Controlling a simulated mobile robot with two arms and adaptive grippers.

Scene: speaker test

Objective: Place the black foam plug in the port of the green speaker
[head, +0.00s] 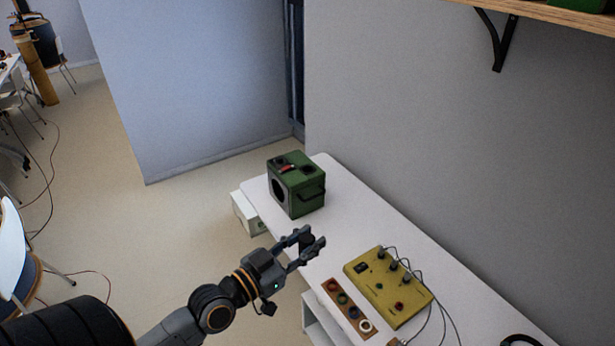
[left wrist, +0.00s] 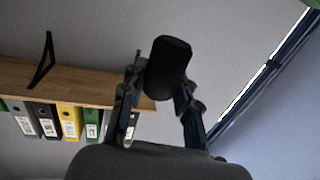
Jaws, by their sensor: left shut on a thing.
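The green speaker (head: 312,202) stands on the white table near its far end. It has a large dark round opening on its left face, and dark round spots and a small red part on its top. My left gripper (head: 309,241) is in front of the speaker and apart from it. It is shut on the black foam plug (left wrist: 168,68), which stands up between the fingertips in the left wrist view. In the head view the plug is small and dark and partly hidden by the fingers. My right gripper is not in view.
A yellow box (head: 388,291) with knobs and cables lies on the white table (head: 345,235). Beside it is a brown strip (head: 337,299) with several round pieces. A grey wall borders the table on the right. A shelf (left wrist: 75,84) holds several binders.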

